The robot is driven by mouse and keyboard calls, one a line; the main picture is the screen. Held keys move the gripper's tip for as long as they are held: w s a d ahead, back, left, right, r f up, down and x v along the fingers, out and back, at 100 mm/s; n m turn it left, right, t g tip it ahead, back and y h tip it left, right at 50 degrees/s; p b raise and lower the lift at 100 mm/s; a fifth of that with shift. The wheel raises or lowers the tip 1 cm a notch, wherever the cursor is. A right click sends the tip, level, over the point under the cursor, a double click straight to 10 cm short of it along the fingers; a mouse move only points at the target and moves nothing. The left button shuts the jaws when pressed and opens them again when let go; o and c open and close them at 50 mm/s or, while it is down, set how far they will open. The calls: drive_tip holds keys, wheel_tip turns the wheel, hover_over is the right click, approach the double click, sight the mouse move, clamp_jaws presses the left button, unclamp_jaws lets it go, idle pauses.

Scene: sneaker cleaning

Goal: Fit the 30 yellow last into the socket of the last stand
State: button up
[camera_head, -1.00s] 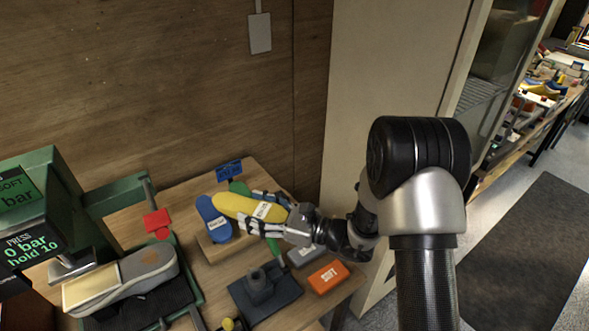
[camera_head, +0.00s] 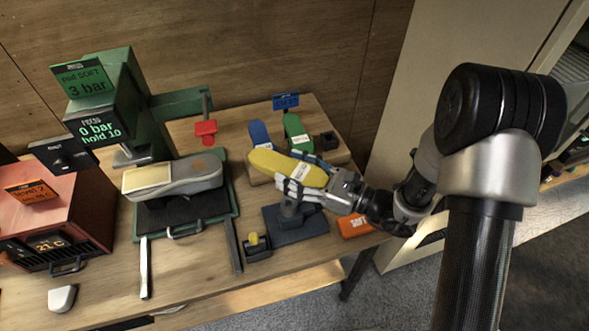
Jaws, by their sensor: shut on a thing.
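The yellow last (camera_head: 275,164) has a white label and lies roughly level in my gripper. My gripper (camera_head: 300,176) is shut on its right part, with fingers on both sides. The last stand (camera_head: 296,224) is a dark grey square base with a short post, just below my gripper. The post's top sits close under the fingers, and its socket opening is partly hidden by them. The last appears to be above the stand and apart from it; the exact gap cannot be told.
A wooden rack (camera_head: 336,156) behind holds a blue last (camera_head: 260,135) and a green last (camera_head: 296,130). A green press (camera_head: 130,110) with a grey shoe (camera_head: 190,174) stands left. An orange block (camera_head: 354,226) lies right of the stand, and a small yellow-knobbed item (camera_head: 257,246) lies left.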

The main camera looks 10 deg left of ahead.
drive_tip(key=shift+f+b, duration=1.9)
drive_tip(key=shift+f, duration=0.65)
drive_tip(key=shift+f+b, duration=1.85)
drive_tip(key=shift+f, duration=0.55)
drive_tip(key=o, duration=1.5)
drive_tip(key=shift+d, duration=0.15)
drive_tip(key=v, duration=1.1)
drive_tip(key=shift+s+d, duration=0.25)
drive_tip(key=shift+d, duration=0.1)
